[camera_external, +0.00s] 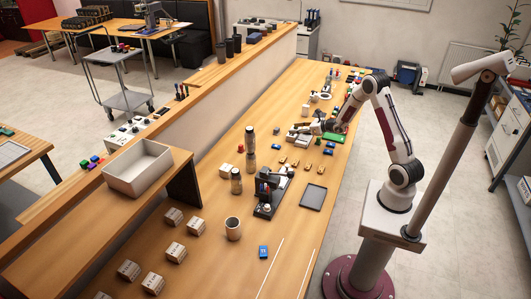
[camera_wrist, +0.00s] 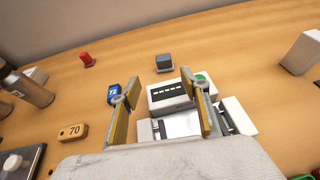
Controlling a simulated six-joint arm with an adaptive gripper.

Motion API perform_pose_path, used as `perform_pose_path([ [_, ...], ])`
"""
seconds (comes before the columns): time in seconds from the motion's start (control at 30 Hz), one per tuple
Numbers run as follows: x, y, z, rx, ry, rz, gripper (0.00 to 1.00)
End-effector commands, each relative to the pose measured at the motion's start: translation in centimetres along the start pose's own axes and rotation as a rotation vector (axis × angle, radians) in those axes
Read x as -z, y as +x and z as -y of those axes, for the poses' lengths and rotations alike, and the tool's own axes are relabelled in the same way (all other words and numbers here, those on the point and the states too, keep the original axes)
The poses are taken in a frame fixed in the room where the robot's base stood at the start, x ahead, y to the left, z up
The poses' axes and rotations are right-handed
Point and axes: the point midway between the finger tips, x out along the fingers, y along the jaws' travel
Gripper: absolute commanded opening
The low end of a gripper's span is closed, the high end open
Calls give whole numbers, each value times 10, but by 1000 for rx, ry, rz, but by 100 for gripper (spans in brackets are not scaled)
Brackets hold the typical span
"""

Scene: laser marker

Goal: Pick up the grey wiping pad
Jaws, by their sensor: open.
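A small dark grey block with a paler base, which looks like the grey wiping pad (camera_wrist: 164,62), sits on the wooden table in the upper middle of the wrist view. My gripper (camera_wrist: 159,77) is open and empty, its two fingers spread with the block beyond their tips, between them in the picture. In the external view my gripper (camera_external: 331,126) is low over the far half of the table, beside a white machine (camera_external: 303,132). I cannot pick out the pad surely in the external view.
The white machine (camera_wrist: 170,95) lies below and between my fingers in the wrist view. A blue tag marked 72 (camera_wrist: 113,93), a wooden tag marked 70 (camera_wrist: 72,132), a red piece (camera_wrist: 86,59) and metal bottles (camera_wrist: 28,88) are to the left. A white box (camera_wrist: 301,53) stands right.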

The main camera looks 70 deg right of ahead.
Motion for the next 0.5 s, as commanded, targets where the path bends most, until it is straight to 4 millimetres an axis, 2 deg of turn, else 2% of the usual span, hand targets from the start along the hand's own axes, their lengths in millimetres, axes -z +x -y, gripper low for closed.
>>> perform_pose_path([
  [0.13,5,1,7,18,21,-4,46],
  [0.5,5,3,6,16,19,-3,46],
])
